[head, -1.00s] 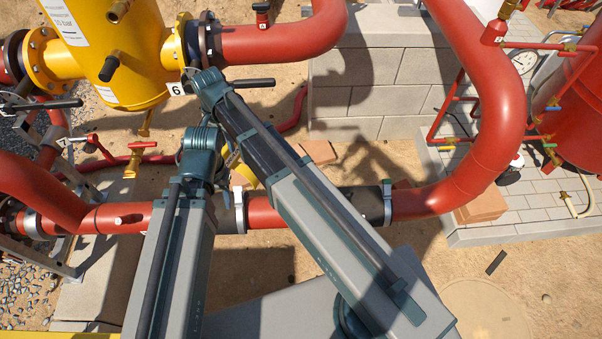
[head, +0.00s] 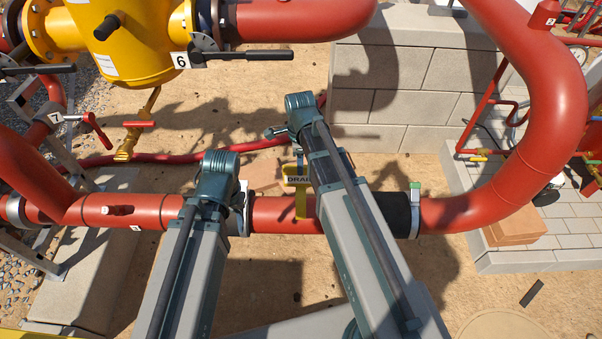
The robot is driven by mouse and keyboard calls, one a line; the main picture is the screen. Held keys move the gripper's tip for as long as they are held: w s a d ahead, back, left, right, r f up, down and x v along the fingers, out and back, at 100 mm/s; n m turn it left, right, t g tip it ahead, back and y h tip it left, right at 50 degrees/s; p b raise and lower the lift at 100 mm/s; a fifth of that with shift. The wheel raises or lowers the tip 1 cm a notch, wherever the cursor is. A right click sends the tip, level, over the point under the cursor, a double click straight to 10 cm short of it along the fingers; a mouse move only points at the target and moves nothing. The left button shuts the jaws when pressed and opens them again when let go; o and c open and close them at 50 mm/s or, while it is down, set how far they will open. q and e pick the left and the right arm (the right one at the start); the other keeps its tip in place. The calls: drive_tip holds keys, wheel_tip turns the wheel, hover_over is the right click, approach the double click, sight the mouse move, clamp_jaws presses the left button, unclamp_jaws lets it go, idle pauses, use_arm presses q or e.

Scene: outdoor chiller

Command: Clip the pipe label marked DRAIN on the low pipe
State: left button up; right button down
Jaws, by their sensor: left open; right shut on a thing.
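The pipe label marked DRAIN (head: 297,181) is yellow with dark letters, and its clip part overlaps the low red pipe (head: 272,214). I cannot tell whether the clip is snapped around the pipe. My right gripper (head: 297,161) is shut on the label from above; its fingers are partly hidden by my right wrist and arm. My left gripper (head: 218,180) is open, over the pipe to the left of the label. Its fingers are mostly hidden beneath my wrist. The pipe's black section (head: 396,212) lies right of the label, partly behind my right arm.
A yellow vessel (head: 125,40) with black handles and a tag marked 6 (head: 180,60) stands at the upper left. A red-handled yellow valve (head: 133,125) is below it. A block wall (head: 400,85) stands behind the pipe. Bricks (head: 508,232) lie at the right.

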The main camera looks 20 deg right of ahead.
sight(300, 184)
drive_tip(key=shift+d, duration=0.1)
idle(0.3)
wheel_tip(300, 184, down, 6)
drive_tip(key=b, duration=0.5)
drive_tip(key=shift+b, duration=0.4)
drive_tip(key=shift+f+b, duration=1.5)
drive_tip(key=shift+f+b, duration=0.45)
drive_tip(key=shift+f+b, duration=0.7)
drive_tip(key=c, duration=0.7)
unclamp_jaws()
